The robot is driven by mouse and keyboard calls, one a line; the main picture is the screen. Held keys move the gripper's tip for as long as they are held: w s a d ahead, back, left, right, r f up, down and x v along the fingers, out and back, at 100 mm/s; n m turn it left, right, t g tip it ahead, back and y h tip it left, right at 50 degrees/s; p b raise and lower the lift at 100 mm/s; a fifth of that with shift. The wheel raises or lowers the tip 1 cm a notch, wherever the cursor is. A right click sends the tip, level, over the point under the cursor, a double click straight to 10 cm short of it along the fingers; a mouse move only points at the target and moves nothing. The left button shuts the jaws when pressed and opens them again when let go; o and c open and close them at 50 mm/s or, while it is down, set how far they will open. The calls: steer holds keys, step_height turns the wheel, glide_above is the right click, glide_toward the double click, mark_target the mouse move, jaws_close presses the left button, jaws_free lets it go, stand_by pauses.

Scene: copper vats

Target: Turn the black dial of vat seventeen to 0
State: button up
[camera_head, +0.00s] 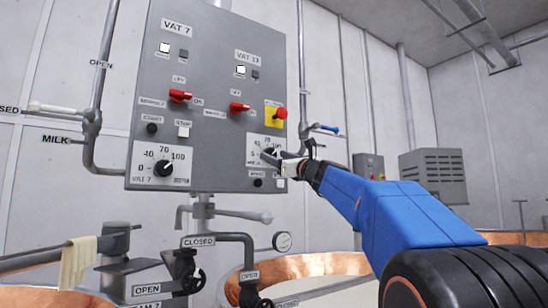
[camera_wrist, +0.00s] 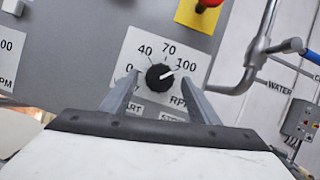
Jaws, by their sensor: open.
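The black dial of the right-hand column (camera_head: 268,152) sits on a white scale plate on the grey panel, under a label that looks like VAT 17. In the wrist view the dial (camera_wrist: 160,77) is round and ridged. Its white pointer mark faces up and right, close to 100; the 0 is at the left of the scale. My gripper (camera_wrist: 160,80) is open, with one finger to each side of the dial. Whether the fingers touch it cannot be told. In the head view my gripper (camera_head: 278,157) partly covers the dial and plate.
The VAT 7 dial (camera_head: 165,169) is on the panel's left half. A red emergency button on a yellow plate (camera_head: 274,116) is just above the right dial, and red switches (camera_head: 239,107) are higher. A pipe with a blue handle (camera_head: 329,129) runs close on the right.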

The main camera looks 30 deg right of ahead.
steer(key=shift+w+r, duration=0.25)
steer(key=shift+w, duration=0.35)
steer(key=c, duration=1)
steer(key=shift+c, duration=0.2)
